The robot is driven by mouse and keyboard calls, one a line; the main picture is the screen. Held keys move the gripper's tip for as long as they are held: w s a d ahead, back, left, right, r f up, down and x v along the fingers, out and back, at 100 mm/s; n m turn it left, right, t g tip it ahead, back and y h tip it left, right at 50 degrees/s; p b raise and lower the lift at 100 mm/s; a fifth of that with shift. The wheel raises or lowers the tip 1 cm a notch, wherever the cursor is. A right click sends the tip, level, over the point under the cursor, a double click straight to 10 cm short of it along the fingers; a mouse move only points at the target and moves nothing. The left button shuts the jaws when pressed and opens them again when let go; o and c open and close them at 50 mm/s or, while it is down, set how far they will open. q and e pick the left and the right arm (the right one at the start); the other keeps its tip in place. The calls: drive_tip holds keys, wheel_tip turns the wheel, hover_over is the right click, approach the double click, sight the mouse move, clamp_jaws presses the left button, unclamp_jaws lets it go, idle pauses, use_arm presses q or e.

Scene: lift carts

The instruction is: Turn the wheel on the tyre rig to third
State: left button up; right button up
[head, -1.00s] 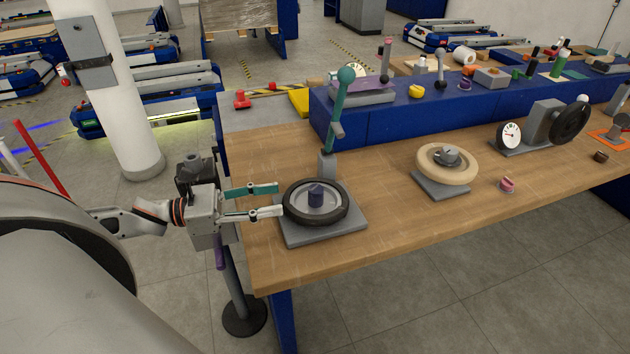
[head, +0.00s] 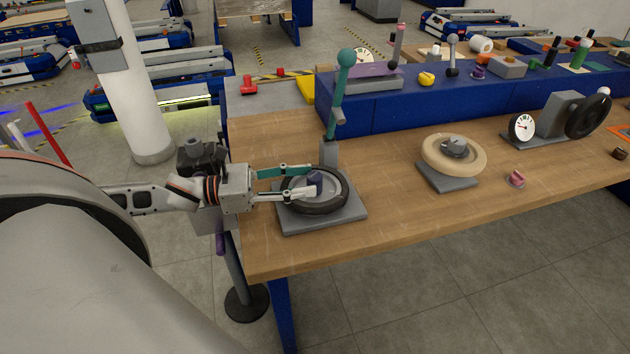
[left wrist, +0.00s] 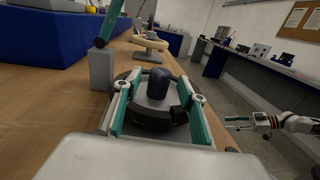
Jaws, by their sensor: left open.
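The tyre rig is a black tyre wheel (head: 333,206) on a square grey base (head: 345,217) near the table's left end, with a dark blue knob (head: 315,178) at its centre. My left gripper (head: 309,181) is open and reaches in from the left over the wheel. In the left wrist view its teal-lined fingers lie on either side of the knob (left wrist: 158,83), and the knob looks apart from both. Parts of the wheel are hidden behind the fingers. My right gripper (left wrist: 238,122) shows small at the right of the left wrist view; its jaw opening is unclear.
A teal lever (head: 336,105) with a ball top stands right behind the wheel. A cream wheel (head: 470,164) on a grey base, a pink knob (head: 516,178) and a gauge rig (head: 521,127) stand further right. Bare wooden tabletop (head: 390,200) lies between. A blue raised shelf (head: 400,112) runs behind.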

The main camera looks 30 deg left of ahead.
sight(315, 180)
use_arm(q)
drive_tip(key=shift+x, duration=1.55)
clamp_jaws()
